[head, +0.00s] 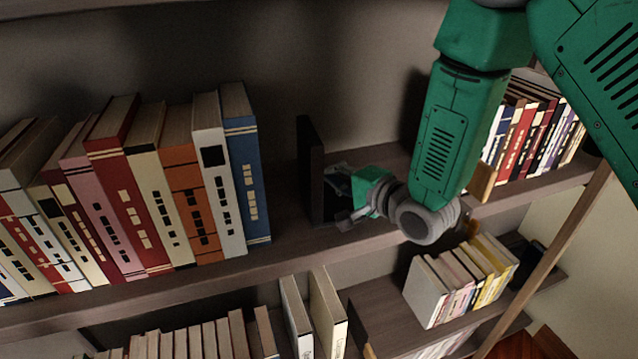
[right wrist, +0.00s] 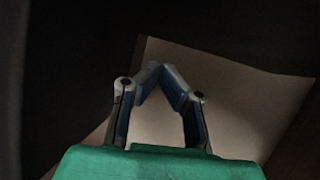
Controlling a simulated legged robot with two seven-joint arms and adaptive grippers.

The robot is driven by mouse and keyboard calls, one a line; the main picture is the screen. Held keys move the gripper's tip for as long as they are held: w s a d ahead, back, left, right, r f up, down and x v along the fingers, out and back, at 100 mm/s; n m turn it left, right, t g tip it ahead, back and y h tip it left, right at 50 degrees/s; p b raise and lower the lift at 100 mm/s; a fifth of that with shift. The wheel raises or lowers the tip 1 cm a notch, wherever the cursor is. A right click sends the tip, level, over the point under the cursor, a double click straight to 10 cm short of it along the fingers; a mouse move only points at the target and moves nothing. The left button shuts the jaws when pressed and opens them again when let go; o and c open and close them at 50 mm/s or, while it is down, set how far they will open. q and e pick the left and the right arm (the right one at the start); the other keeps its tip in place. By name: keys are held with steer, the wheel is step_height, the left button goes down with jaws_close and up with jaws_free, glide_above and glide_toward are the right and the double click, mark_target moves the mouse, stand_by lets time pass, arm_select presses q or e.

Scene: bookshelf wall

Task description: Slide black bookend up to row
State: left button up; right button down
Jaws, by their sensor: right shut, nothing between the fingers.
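The black bookend (head: 311,168) stands upright on the middle shelf, to the right of the book row. The blue book (head: 245,165) is the row's right end, and a bare gap of shelf lies between it and the bookend. My right gripper (head: 338,192) is shut and empty, close to the right side of the bookend; whether it touches cannot be told. In the right wrist view the gripper's fingertips (right wrist: 157,73) meet in front of a dark area and a pale brown panel, whose identity is unclear. My left gripper is not in view.
The shelf board (head: 275,262) has a free front edge. More books (head: 535,130) stand farther right on this level, beyond my right arm. Lower shelves hold light books (head: 465,280) and a paler row (head: 205,340). A wall closes the back.

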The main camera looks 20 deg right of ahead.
mark_target(304, 186)
stand_by(0.3)
steer(key=shift+a, duration=3.5)
steer(key=shift+a, duration=0.15)
